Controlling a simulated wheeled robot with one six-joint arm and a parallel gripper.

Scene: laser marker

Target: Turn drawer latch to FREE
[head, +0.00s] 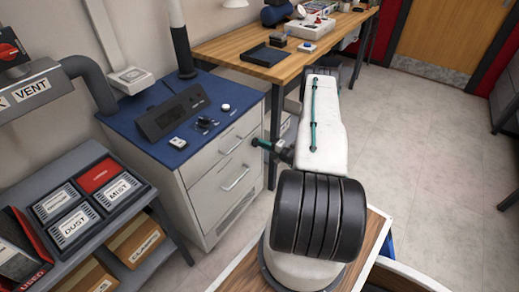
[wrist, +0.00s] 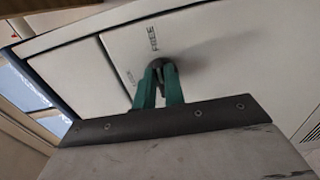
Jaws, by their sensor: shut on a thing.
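The drawer latch (wrist: 159,64) is a small dark knob on the pale cabinet front. The word FREE (wrist: 153,39) is printed above it in the wrist view, and a fainter label (wrist: 131,78) stands to its lower left, too small to read. My gripper (wrist: 160,75) has its green fingers closed around the latch. The fingers hide part of it, and I cannot tell exactly which label it points to. In the head view my gripper (head: 258,143) reaches the right edge of the white drawer cabinet (head: 222,188), and the latch is hidden there. Both drawers look shut.
The cabinet's blue top (head: 150,118) holds a dark control unit (head: 172,113) and small items. A grey shelf with labelled bins (head: 75,222) stands to the left. A wooden bench (head: 232,47) is behind. The floor (head: 430,150) at right is clear.

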